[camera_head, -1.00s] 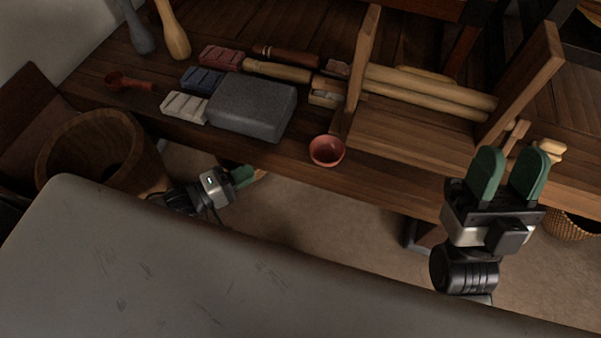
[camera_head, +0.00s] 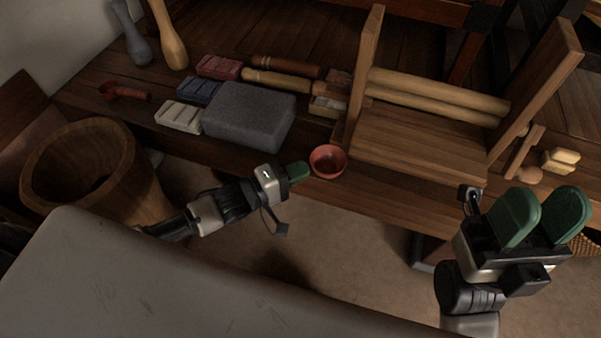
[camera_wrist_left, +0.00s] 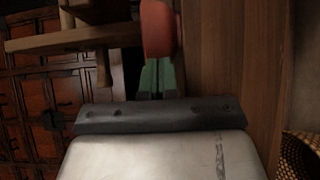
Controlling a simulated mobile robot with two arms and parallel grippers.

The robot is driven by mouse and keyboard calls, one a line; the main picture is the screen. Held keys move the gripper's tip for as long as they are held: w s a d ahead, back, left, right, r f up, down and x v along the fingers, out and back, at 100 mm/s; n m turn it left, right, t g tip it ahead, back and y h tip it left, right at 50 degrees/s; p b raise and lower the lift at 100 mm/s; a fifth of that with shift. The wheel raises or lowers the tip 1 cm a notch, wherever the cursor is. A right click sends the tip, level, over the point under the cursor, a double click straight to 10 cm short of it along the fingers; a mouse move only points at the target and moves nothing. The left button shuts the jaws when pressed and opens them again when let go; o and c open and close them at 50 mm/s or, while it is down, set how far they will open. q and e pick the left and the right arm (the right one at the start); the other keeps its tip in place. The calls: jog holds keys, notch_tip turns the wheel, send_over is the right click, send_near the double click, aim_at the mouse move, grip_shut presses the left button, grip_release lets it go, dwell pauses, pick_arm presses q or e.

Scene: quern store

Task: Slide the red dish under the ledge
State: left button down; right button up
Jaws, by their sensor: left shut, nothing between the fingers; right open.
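The red dish (camera_head: 328,161) is a small round bowl near the front edge of the wooden bench, left of a low wooden board between two upright panels. This board (camera_head: 420,150) looks like the ledge; the space under it is hidden in the head view. My left gripper (camera_head: 298,171) is shut and empty, its green fingertips at the dish's left side. In the left wrist view the fingers (camera_wrist_left: 157,76) point at the dish (camera_wrist_left: 158,30); I cannot tell whether they touch. My right gripper (camera_head: 541,217) is open and empty, in front of the bench at the right.
A grey stone block (camera_head: 248,116) and several coloured bars lie left of the dish. Rolling pins (camera_head: 435,95) lie behind the board. A wooden tub (camera_head: 90,170) stands at the left. Yellow blocks (camera_head: 561,160) lie right of the panels.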

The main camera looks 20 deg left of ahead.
aim_at(316, 171)
pick_arm(q)
jog(key=shift+d, duration=0.2)
jog(key=d+p, duration=0.2)
jog(key=shift+w+d+r, duration=0.1)
jog(key=shift+d+r, duration=0.2)
jog(key=shift+r, duration=0.05)
jog(key=d+p, duration=0.1)
jog(key=d, duration=0.2)
jog(key=d+p, duration=0.1)
jog(key=d, duration=0.2)
jog(key=shift+w+d+f, duration=0.15)
jog(key=shift+w+d, duration=0.05)
jog(key=shift+d, duration=0.15)
jog(key=shift+d+f, duration=0.1)
jog(key=shift+d, duration=0.1)
